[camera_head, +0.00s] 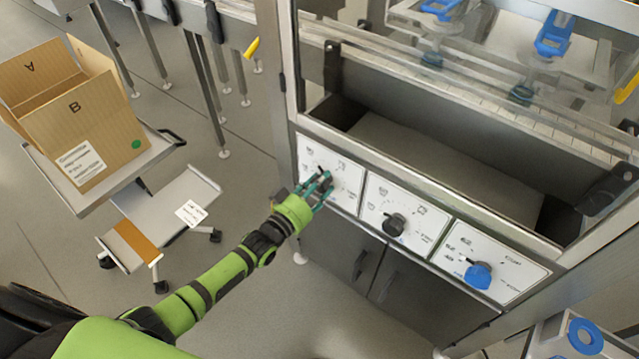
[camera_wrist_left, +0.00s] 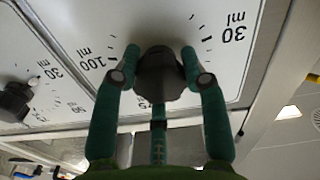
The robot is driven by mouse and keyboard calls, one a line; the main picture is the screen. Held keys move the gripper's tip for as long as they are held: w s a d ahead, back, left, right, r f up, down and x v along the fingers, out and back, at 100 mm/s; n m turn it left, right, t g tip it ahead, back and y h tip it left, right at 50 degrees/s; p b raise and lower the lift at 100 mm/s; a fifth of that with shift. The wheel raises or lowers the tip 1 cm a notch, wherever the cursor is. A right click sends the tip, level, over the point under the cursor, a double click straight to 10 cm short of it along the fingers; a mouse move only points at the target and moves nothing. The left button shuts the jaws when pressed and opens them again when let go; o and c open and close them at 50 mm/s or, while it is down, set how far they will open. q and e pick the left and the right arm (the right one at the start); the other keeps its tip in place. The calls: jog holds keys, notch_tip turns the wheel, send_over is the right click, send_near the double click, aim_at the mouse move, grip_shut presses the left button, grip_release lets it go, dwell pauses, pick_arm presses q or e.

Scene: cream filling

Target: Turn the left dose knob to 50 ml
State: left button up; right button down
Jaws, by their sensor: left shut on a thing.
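The left dose knob (camera_wrist_left: 162,76) is dark and round and sits on the left white dial panel (camera_head: 345,183). My left gripper (camera_wrist_left: 161,60) has green fingers on either side of the knob and is shut on it. In the wrist view, "100 ml" is printed left of the knob and "30 ml" right of it. A partly covered "75" is below it. I cannot tell which mark the knob points to. In the head view my left gripper (camera_head: 318,187) covers most of the knob. My right gripper is not in view.
The middle panel carries a black knob (camera_head: 395,224), and the right panel a blue knob (camera_head: 478,274). An open trough (camera_head: 440,165) lies behind the panels. A cardboard box (camera_head: 85,125) stands on a cart at the left. Grey floor is clear below my left arm.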

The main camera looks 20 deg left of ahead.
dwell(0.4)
pick_arm(q)
jog(key=o, duration=1.2)
jog(key=v, duration=1.2)
